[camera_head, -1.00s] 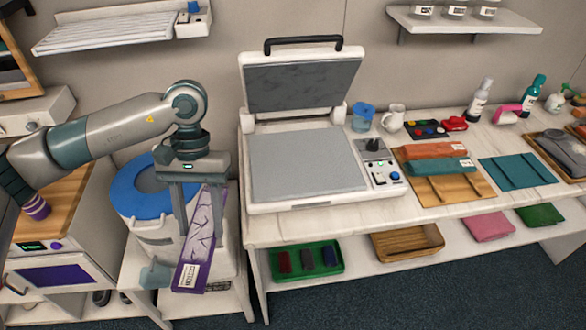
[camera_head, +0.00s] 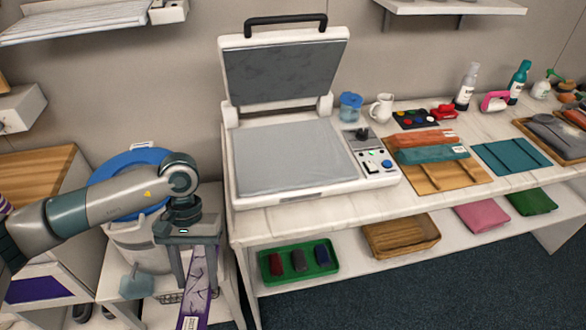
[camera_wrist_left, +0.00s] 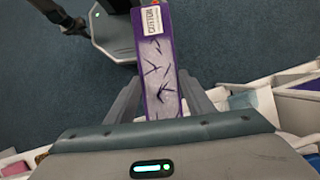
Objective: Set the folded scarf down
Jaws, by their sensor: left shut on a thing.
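The folded scarf (camera_head: 200,290) is a long narrow strip, pale lilac with dark marks and a purple border. It hangs down from my left gripper (camera_head: 199,282), which is shut on it, and its lower end runs out of the picture. In the left wrist view the scarf (camera_wrist_left: 162,75) lies between the two fingers of the left gripper (camera_wrist_left: 166,98). A white label with dark lettering shows near its far end, with the dark floor behind. My right gripper is not in view.
A white bucket (camera_head: 140,240) with a blue rim stands behind my left arm. A heat press (camera_head: 290,160) stands open on the white table. The lower shelf holds a green tray (camera_head: 300,283), a wooden tray (camera_head: 400,248), and pink (camera_head: 482,216) and green (camera_head: 532,201) folded cloths.

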